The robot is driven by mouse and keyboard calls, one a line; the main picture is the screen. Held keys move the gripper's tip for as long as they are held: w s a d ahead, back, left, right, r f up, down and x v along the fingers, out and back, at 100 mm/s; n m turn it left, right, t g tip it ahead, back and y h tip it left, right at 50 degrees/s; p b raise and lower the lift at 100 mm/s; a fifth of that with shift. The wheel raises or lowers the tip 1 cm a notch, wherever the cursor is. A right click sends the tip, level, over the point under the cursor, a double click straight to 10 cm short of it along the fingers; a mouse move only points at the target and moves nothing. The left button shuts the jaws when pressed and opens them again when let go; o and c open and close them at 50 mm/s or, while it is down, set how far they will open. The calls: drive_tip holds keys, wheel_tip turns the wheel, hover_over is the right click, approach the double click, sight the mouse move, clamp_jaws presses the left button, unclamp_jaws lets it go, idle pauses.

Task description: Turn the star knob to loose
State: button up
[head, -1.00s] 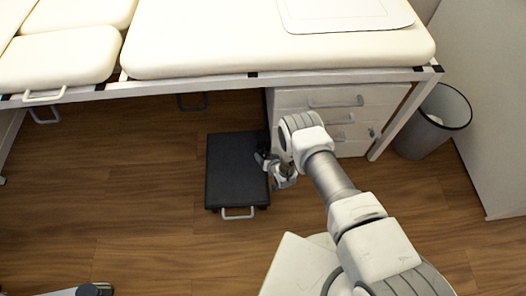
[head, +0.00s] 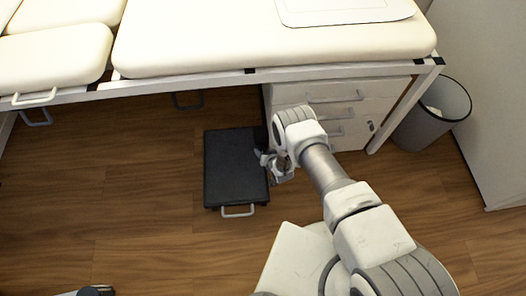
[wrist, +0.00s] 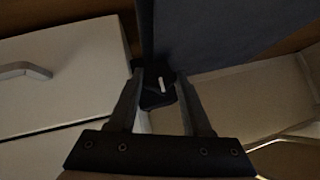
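The dark star knob (wrist: 155,98) shows in the wrist view between the fingertips, with a short white mark on its face. It sits at the foot of a dark upright post or panel. My gripper (wrist: 162,80) has its fingers spread, one on each side of the knob. Whether the fingers touch it is not clear in the dim light. In the head view my gripper (head: 277,170) is low, at the right edge of the black step platform (head: 234,165) and in front of the drawers. My own arm covers part of that spot, and the knob cannot be made out there.
A white drawer cabinet (head: 345,97) with grey handles stands close behind and right of the gripper. The cream couch (head: 270,40) and its white frame overhang the area. A grey waste bin (head: 430,115) stands at the right.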

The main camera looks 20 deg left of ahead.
clamp_jaws()
drive_tip(key=shift+a+h, duration=0.1)
drive_tip(key=shift+h, duration=0.3)
drive_tip(key=shift+n, duration=0.3)
drive_tip(key=t+h, duration=0.1)
drive_tip(key=n+h, duration=0.1)
drive_tip(key=shift+s+a+n+t+h, duration=0.1)
drive_tip(key=shift+a+n+t+h, duration=0.2)
drive_tip(key=shift+t, duration=0.1)
drive_tip(key=shift+a+n+t+h, duration=0.2)
drive_tip(key=shift+n+t+h, duration=0.9)
drive_tip(key=shift+h, duration=0.8)
drive_tip(key=shift+d+f, duration=0.1)
